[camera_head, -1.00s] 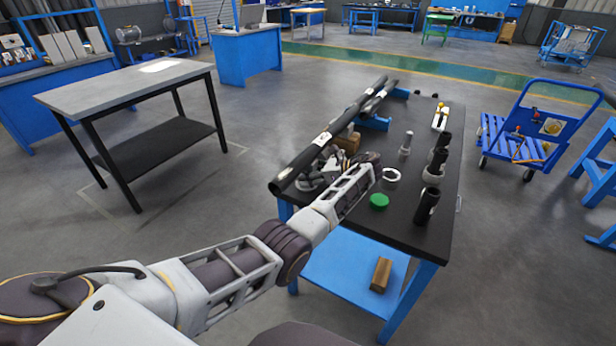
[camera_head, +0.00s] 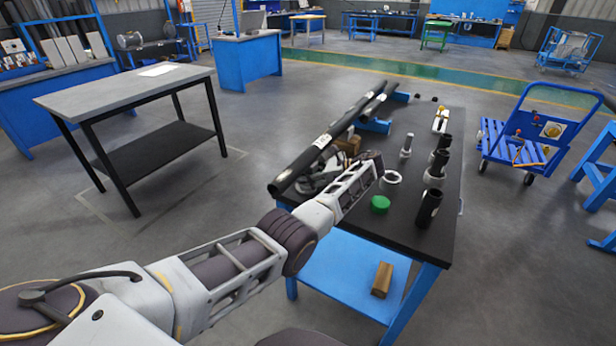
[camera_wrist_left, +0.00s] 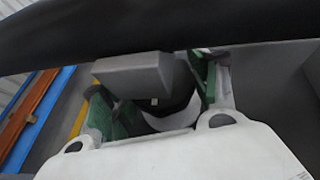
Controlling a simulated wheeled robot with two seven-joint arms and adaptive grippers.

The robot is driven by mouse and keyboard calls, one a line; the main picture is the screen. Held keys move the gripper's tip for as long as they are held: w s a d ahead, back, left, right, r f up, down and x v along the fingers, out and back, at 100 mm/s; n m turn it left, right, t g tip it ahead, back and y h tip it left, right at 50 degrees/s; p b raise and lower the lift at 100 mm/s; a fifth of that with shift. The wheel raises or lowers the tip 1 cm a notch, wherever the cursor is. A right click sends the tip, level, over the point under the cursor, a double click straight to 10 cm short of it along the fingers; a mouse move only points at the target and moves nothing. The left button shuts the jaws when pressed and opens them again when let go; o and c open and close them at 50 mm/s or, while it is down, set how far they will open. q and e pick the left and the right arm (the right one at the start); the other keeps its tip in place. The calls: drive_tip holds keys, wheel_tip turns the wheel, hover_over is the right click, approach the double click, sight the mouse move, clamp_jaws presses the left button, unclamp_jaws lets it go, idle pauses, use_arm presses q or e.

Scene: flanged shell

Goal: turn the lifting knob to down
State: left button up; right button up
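My left arm reaches over the black-topped table, and its gripper (camera_head: 370,160) is partly hidden by its own wrist in the head view. In the left wrist view its green-padded fingers (camera_wrist_left: 165,98) stand apart, one on each side of a dark round part with a pale band (camera_wrist_left: 178,112). A grey block (camera_wrist_left: 135,74) sticks out beside that part; I cannot tell whether it is the lifting knob. Whether the pads touch the dark part is unclear. No lifting knob can be made out in the head view. My right gripper is out of view.
Long black pipes (camera_head: 322,140) lie along the table's left side, close to my gripper. A blue cart (camera_head: 520,140) is farther right.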

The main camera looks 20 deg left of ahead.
use_arm(q)
drive_tip(key=o, duration=0.4)
idle(0.3)
drive_tip(key=shift+s+m+t+p, duration=0.1)
drive_tip(key=shift+m+t+p, duration=0.75)
drive_tip(key=shift+p, duration=0.45)
drive_tip(key=shift+m+t+p, duration=0.35)
drive_tip(key=shift+m+t, duration=0.3)
drive_tip(key=shift+t, duration=0.2)
drive_tip(key=shift+s+f+m+t+b, duration=0.1)
drive_tip(key=shift+m+t+b, duration=0.25)
drive_tip(key=shift+m+t, duration=0.4)
